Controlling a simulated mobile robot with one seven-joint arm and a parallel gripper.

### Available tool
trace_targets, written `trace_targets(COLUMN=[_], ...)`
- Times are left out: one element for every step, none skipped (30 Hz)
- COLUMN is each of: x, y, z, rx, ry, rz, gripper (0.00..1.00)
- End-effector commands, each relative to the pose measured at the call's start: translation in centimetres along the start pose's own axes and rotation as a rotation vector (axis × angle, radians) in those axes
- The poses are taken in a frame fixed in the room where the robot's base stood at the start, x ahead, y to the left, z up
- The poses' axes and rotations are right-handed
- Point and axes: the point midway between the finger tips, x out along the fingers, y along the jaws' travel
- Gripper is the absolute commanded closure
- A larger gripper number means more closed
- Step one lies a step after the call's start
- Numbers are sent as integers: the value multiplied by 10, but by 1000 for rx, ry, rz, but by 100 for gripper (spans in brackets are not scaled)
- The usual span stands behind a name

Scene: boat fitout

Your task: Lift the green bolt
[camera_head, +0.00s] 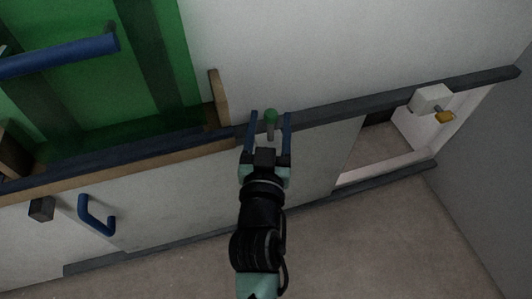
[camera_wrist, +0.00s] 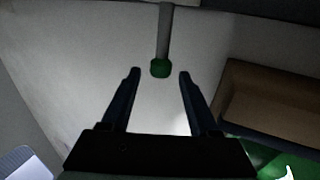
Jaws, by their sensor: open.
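The green bolt (camera_head: 271,116) has a green head and a grey shank. In the head view it shows between the two fingers of my gripper (camera_head: 270,118), close to the light wall panel. In the wrist view the bolt's green head (camera_wrist: 160,68) lies between and just past the fingertips of my gripper (camera_wrist: 159,74), with its grey shank running away to the top edge. The fingers are open, with a gap on both sides of the head. I cannot tell whether the bolt's far end is fixed to something.
A wooden post (camera_head: 219,98) stands just left of my gripper, beside a green recessed panel (camera_head: 140,60) with a blue bar (camera_head: 60,57). A dark rail (camera_head: 330,108) runs along the panel. A blue handle (camera_head: 97,215) is lower left. An opening with a white block (camera_head: 430,98) is at right.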

Motion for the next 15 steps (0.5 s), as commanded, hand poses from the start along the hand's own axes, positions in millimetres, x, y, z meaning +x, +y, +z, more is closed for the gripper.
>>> trace_targets(x=[-10, -16, -24, -30, -35, -42, -48, -53, -60, -65, -70, -75, -79, -82, -87], y=[1, 0, 0, 1, 1, 1, 1, 1, 1, 1, 1, 1, 1, 1, 1], z=[2, 1, 1, 1, 2, 1, 1, 1, 1, 1, 1, 1, 1, 0, 1], rx=[-3, -3, -1, -2, -2, -1, -1, 0, -1, -1, -1, 1, 1, 0, -1], ry=[-3, -3, -3, -3, -3, -3, -2, -2, -1, -2, -2, -2, -2, -1, -1], rz=[1, 0, 0, 1, 1, 1, 1, 1, 2, 2, 1, 2, 2, 2, 1], gripper=[39, 39, 39, 39, 39, 39, 39, 39, 39, 39, 39, 39, 39, 39, 39])
